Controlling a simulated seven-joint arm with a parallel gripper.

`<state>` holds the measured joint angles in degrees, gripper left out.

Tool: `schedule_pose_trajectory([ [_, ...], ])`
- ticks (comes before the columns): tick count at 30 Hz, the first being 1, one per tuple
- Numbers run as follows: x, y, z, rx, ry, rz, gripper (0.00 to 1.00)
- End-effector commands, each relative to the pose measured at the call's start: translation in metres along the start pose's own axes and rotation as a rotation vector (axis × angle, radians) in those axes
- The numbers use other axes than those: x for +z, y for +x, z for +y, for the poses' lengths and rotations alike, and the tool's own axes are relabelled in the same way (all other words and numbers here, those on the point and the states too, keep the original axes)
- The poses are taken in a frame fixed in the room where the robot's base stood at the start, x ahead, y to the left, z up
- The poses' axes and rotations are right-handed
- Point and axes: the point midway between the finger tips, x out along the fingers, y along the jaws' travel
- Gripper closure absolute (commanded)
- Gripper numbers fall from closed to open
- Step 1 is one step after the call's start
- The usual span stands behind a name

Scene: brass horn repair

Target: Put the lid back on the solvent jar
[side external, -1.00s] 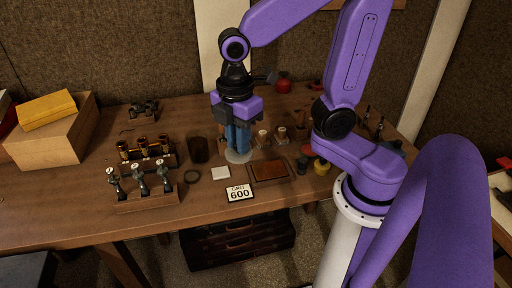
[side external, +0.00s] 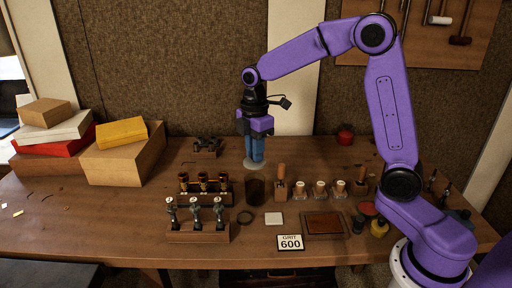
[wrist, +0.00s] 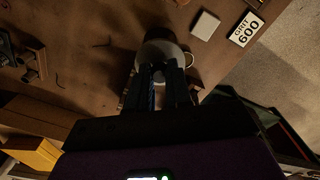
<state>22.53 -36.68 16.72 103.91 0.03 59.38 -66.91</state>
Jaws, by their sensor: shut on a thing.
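The lid (side external: 249,165) is a pale, thin disc. My gripper (side external: 255,158) is shut on it from above, its blue fingers pointing down. The solvent jar (side external: 255,192), a dark, see-through open cylinder, stands on the bench. In the side view the lid appears just above the jar's mouth, with a small gap; how far it is off in depth I cannot tell. In the wrist view the lid (wrist: 164,48) lies beneath the fingertips and hides most of what is under it, so I cannot make out the jar there.
Left of the jar stand racks of brass valves (side external: 203,184) and grey valves (side external: 197,218). A dark ring (side external: 245,217), white pad (side external: 274,218), GRIT 600 card (side external: 290,242) and brown tray (side external: 323,224) lie in front. Several white-topped pieces (side external: 320,189) stand at right.

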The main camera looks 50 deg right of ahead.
Motion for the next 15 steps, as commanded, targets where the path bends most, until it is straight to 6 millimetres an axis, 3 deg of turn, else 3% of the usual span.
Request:
schedule_pose_trajectory([
  [15,0.0,0.041,0.0,-0.001,0.001,0.0,1.0],
])
